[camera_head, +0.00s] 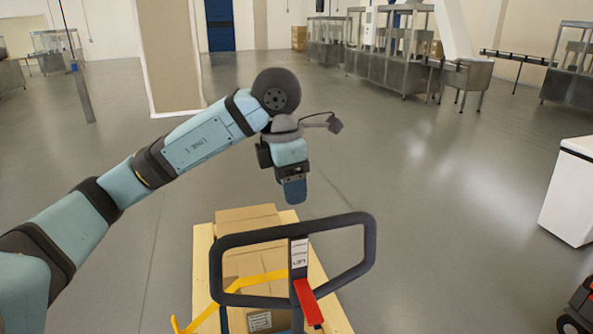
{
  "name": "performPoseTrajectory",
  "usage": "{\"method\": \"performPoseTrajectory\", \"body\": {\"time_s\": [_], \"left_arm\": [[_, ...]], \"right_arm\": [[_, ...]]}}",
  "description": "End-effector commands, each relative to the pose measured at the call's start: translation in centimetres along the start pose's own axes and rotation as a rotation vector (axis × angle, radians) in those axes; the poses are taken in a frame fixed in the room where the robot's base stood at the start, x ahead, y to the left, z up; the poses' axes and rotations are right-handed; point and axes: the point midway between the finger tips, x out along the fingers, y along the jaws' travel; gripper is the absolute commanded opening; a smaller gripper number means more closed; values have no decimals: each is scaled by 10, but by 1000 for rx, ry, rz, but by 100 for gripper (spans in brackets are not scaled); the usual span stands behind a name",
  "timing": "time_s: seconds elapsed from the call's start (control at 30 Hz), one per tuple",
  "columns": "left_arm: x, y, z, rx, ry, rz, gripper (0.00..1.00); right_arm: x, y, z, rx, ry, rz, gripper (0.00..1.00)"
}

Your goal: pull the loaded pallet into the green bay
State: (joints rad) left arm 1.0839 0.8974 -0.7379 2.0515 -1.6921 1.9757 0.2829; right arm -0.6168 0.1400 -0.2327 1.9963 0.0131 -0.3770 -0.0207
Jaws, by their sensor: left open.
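A wooden pallet (203,268) loaded with cardboard boxes (247,216) is at the lower middle of the head view. The dark loop handle (368,240) of a pallet jack stands in front of the load and hides part of it. A red lever (308,302) sits on the handle's stem. My left gripper (295,199) points down above and beyond the handle's top bar in the picture; it is open, with nothing seen between its fingers. It appears apart from the handle. My right gripper is not in view. No green bay is visible.
A yellow strap-like piece (230,290) crosses the boxes. A square column (170,60) stands at the back left. Steel machines (390,65) line the back right. A white cabinet (570,195) stands at the right edge. Grey floor between them is clear.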

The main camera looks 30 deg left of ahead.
Motion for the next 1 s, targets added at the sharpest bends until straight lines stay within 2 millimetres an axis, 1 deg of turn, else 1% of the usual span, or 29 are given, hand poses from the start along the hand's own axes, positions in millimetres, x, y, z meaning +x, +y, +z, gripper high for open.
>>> {"method": "performPoseTrajectory", "body": {"time_s": [0.13, 0.4, 0.5, 0.6, 0.8, 1.0], "left_arm": [[26, -1, -1, 0, 5, -4, 59], [79, -1, -1, 0, 4, -5, 59], [96, -1, -1, 0, 4, -4, 59], [109, -1, 0, 1, 2, -4, 59], [122, -1, 0, 1, 0, -3, 59], [124, -1, 0, 1, -1, -2, 59]], "right_arm": [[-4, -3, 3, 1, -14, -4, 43], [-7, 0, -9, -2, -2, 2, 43], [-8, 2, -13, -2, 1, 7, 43], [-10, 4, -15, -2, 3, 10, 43], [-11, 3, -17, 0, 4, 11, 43], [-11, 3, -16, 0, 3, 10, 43]]}}
